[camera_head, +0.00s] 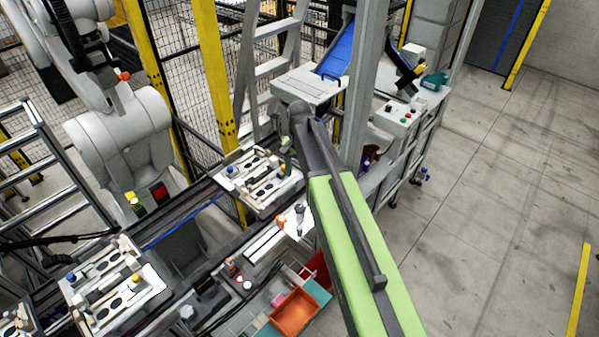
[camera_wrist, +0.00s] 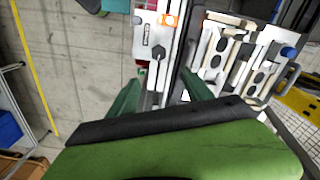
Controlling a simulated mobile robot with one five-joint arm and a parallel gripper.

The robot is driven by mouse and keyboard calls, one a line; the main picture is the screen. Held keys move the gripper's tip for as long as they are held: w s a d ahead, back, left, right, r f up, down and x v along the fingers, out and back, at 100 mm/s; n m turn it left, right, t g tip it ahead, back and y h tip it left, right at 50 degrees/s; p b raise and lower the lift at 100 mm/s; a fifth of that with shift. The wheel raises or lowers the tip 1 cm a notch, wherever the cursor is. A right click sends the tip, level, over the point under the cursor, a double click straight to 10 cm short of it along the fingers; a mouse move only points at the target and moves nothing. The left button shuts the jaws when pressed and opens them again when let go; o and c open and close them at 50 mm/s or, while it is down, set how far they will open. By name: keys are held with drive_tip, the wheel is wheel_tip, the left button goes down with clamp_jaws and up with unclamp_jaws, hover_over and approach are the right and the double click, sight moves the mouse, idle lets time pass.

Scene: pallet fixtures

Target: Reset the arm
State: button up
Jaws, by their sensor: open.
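My green arm reaches up from the bottom of the head view. My gripper shows in the wrist view (camera_wrist: 160,95), its two green fingers apart with nothing held between them. In the head view only a bit of a green finger shows beside the dark wrist, and the arm hides the rest. The fingers are over the workstation, near a white panel (camera_wrist: 153,40) with a dark lever. A pallet fixture (camera_head: 262,182) with dark oval recesses lies on the conveyor left of my wrist. It also shows in the wrist view (camera_wrist: 235,60), right of the fingers.
A second pallet fixture (camera_head: 115,285) is at lower left. An orange bin (camera_head: 294,312) is left of my arm. A large white robot arm (camera_head: 120,130) stands at left. A grey post (camera_head: 368,80) and a button panel (camera_head: 400,115) are behind my arm. Open floor lies at right.

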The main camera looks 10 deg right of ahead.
drive_tip(key=s+f+b, duration=0.5)
drive_tip(key=f+b, duration=0.5)
drive_tip(key=s+f+n+b, duration=0.4)
drive_tip(key=s+n, duration=0.2)
drive_tip(key=s, duration=0.4)
drive_tip(key=shift+s+d, duration=0.2)
drive_tip(key=shift+d, duration=0.15)
